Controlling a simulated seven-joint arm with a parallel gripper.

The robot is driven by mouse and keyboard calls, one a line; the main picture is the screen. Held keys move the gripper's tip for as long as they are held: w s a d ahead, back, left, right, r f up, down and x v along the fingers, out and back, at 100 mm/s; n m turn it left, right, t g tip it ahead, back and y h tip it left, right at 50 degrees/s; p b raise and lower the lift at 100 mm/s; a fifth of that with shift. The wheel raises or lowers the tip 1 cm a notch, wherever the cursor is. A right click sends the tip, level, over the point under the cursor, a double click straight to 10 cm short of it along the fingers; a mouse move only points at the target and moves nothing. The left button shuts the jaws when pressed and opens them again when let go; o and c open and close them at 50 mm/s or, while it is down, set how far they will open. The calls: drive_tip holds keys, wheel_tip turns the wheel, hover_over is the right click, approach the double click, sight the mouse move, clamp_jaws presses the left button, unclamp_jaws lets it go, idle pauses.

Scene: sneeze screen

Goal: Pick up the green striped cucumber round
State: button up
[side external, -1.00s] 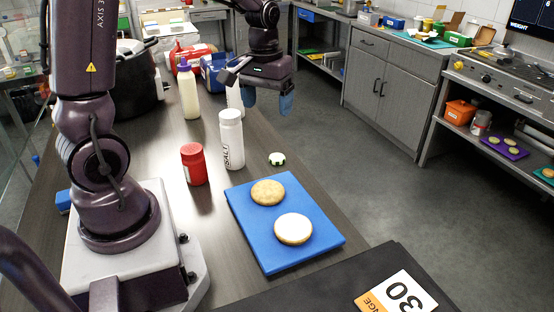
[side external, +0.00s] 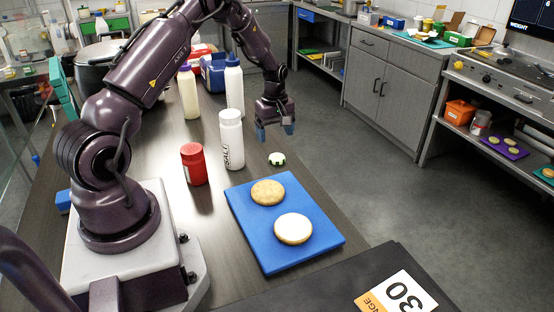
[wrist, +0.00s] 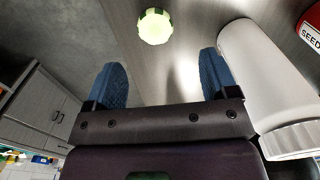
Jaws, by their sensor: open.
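The cucumber round (side external: 277,158) is small, pale on top with a dark green striped edge. It lies on the table (side external: 200,225) near its right edge, just beyond the blue board. It also shows in the wrist view (wrist: 154,26), ahead of the fingertips and between their lines. My gripper (side external: 275,133) is above the table, a little beyond the round in the side view. Its blue fingers are apart and empty, and they also show in the wrist view (wrist: 160,82). Nothing hides the round.
A white salt shaker (side external: 231,140) stands close left of the round, near one finger in the wrist view (wrist: 262,80). A red jar (side external: 194,164) stands farther left. A blue board (side external: 262,228) holds two bread rounds. Tall bottles stand behind.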

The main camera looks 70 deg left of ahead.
sight(277, 157)
drive_tip(key=f, duration=0.8)
drive_tip(key=shift+w+a, duration=0.1)
drive_tip(key=shift+w, duration=0.25)
drive_tip(key=c, duration=1)
